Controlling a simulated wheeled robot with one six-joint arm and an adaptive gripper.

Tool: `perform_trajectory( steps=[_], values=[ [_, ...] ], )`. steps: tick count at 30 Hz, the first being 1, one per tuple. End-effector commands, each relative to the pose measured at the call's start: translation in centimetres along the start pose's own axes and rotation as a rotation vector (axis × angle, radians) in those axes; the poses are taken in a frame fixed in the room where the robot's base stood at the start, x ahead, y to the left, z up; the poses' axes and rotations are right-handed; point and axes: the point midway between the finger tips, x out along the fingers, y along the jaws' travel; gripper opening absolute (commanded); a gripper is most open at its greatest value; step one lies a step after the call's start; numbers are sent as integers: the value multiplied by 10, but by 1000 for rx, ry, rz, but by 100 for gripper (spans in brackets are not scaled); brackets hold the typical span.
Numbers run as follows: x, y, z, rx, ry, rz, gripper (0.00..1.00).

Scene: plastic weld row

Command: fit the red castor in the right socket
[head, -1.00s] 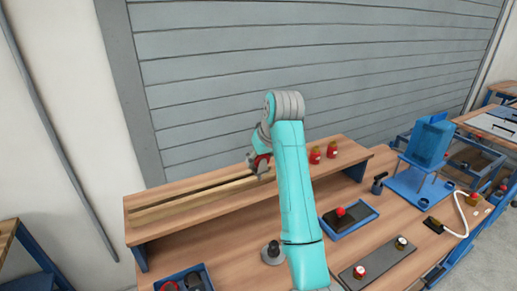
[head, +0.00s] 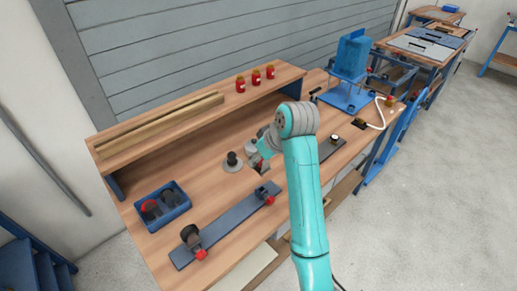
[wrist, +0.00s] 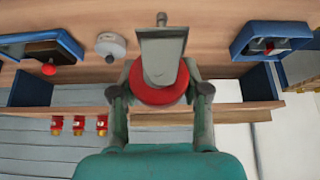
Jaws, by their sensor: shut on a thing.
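My gripper (wrist: 160,98) is shut on the red castor (wrist: 162,95). Its red wheel is between the fingers, and its grey bracket and stem point away from the palm. In the head view my gripper (head: 260,157) is above the bench, behind the right end of a long dark bar (head: 228,219). The right socket (head: 267,188) is a small dark holder with a red part at that end, with no castor seen in it. A dark-wheeled castor (head: 189,234) stands at the bar's left end, beside another red part. The held castor is mostly hidden in the head view.
A blue tray (head: 176,211) with dark and red pieces lies left on the bench. A grey round base with a black knob (head: 232,159) stands close to my gripper. The raised shelf behind holds wooden strips (head: 160,124) and red jars (head: 255,76). A blue stand (head: 352,56) is further right.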

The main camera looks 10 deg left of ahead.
Motion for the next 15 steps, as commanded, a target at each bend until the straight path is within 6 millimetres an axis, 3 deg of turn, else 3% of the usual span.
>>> perform_trajectory(
  steps=[15],
  values=[
    [27,0,16,1,-2,-1,6]
  ],
)
